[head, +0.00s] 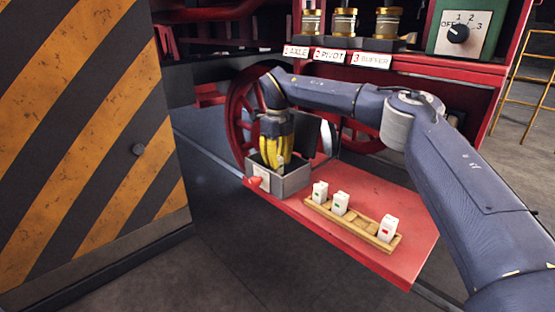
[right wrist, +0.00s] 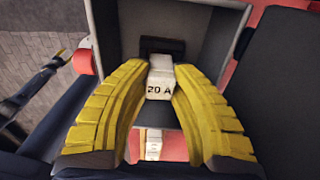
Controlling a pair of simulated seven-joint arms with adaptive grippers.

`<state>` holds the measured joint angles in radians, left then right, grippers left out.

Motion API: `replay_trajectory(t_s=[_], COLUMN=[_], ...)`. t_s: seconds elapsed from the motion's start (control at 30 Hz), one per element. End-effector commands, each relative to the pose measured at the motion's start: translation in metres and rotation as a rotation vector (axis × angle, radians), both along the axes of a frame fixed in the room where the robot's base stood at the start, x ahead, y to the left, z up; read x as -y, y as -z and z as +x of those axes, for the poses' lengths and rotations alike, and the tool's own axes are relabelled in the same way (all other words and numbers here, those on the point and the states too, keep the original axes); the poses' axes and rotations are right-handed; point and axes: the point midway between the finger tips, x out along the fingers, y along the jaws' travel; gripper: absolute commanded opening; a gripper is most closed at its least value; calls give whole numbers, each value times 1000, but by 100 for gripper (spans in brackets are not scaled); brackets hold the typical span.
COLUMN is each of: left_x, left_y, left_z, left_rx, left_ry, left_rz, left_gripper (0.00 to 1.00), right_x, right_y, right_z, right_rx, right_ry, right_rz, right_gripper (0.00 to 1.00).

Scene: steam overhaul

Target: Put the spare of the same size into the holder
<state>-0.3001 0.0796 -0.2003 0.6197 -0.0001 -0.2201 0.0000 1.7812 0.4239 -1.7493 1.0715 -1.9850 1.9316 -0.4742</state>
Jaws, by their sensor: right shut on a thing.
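My right gripper (head: 274,164) reaches down into an open grey box (head: 290,185) on the red shelf. In the right wrist view its yellow fingers (right wrist: 160,92) are shut on a white block, a fuse marked 20 A (right wrist: 159,88). A black part, seemingly the holder (right wrist: 162,46), shows at the fuse's far end inside the box. I cannot tell whether the fuse is seated in it. A wooden rack (head: 362,231) carries three other white fuses: two with green marks (head: 320,192) (head: 340,203) and one with a red mark (head: 388,229).
The box lid (head: 313,138) stands open behind my gripper. A red handle (head: 256,181) is on the box's side. A striped panel (head: 85,130) stands at left. Brass cups (head: 344,22) and a dial (head: 458,34) are above. The right of the red shelf (head: 425,225) is bare.

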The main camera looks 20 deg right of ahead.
Motion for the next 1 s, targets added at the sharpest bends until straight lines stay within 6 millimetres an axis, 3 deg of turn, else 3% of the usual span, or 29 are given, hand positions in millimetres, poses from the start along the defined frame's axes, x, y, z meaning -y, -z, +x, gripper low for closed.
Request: replay_trajectory(t_s=[0.97, 1.0], left_x=[0, 0], left_y=[0, 0], left_z=[0, 0], left_rx=[0, 0], left_ry=[0, 0], left_rz=[0, 0], left_gripper=[49, 49], right_x=[0, 0], right_y=[12, 12], right_z=[0, 0], right_rx=[1, 1], right_ry=[-1, -1], right_rz=[0, 0], right_gripper=[0, 25])
